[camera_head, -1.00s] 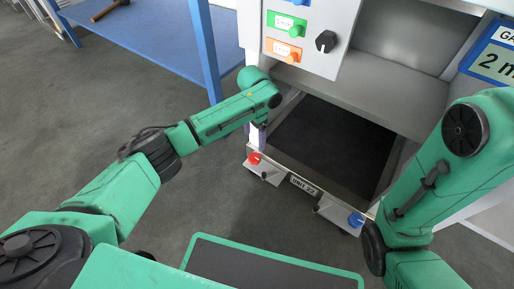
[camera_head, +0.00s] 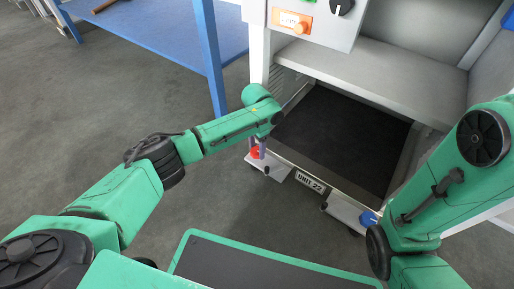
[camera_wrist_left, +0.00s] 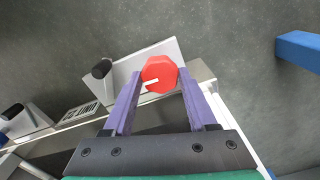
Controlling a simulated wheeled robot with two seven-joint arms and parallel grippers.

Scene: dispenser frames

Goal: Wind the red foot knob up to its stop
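The red foot knob (camera_wrist_left: 159,73) is a faceted red cap with a white mark, on a pale bracket at the cabinet's front left foot. It also shows in the head view (camera_head: 255,153), partly behind a finger. My left gripper (camera_wrist_left: 158,75) points down at it, with its two purple fingers apart, one on each side of the knob. Any gap between fingers and knob is too small to make out, so I cannot tell whether they grip it. My right arm (camera_head: 455,170) is at the right; its gripper is out of view.
A blue knob (camera_head: 368,218) sits on the cabinet's other front foot. The UNIT 22 plate (camera_head: 310,182) is between the feet. A dark stalk (camera_wrist_left: 102,69) stands on the bracket beside the red knob. A blue bench (camera_head: 170,35) stands at the back left. Floor left of the cabinet is clear.

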